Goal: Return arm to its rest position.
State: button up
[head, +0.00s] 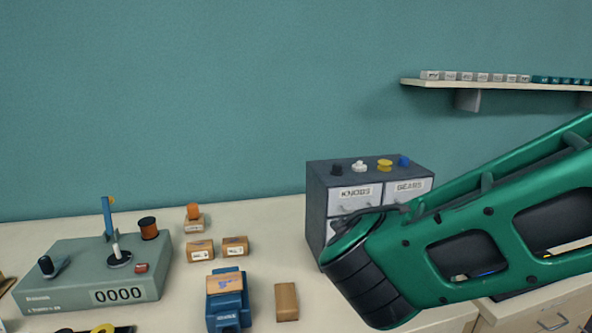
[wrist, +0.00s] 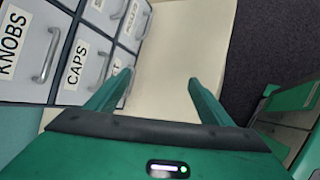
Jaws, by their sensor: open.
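My green arm (head: 470,230) reaches in from the right in the head view and covers part of the drawer cabinet (head: 318,190). My gripper (wrist: 160,92) shows in the wrist view with two green fingers spread apart and nothing between them. It is over the pale tabletop (wrist: 185,45), beside the cabinet's labelled drawer fronts (wrist: 85,62). The left finger overlaps the lower drawers in the picture; I cannot tell whether it touches them. The gripper's fingers are not visible in the head view.
A grey-green device (head: 95,270) with a counter stands at the left. Several small boxes (head: 287,302) and a blue object (head: 228,302) lie between it and the cabinet. Small parts sit on the cabinet top. A wall shelf (head: 440,85) holds a row of small blocks at upper right.

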jog(key=s+d+m+g, duration=0.1)
jog(key=d+m, duration=0.1)
jog(key=d, duration=0.1)
jog(key=s+d+m+g, duration=0.1)
jog(key=d+m, duration=0.2)
jog(key=d, duration=0.1)
jog(key=d+f+m+g, duration=0.1)
jog(key=d+m, duration=0.1)
jog(key=d, duration=0.2)
jog(key=shift+s+d, duration=0.15)
jog(key=shift+s, duration=0.25)
jog(key=s+d+m+g+y, duration=0.2)
jog(key=s+d+m, duration=0.4)
jog(key=s+m, duration=0.3)
jog(key=s+d+m+g+y, duration=0.2)
jog(key=s+d+m, duration=0.4)
jog(key=s+m, duration=0.3)
jog(key=shift+s+d+m+g+y, duration=0.25)
jog(key=shift+m+g+y, duration=0.05)
jog(key=shift+m, duration=0.7)
jog(key=shift+r, duration=0.1)
jog(key=shift+w+f, duration=0.25)
jog(key=shift+w, duration=0.35)
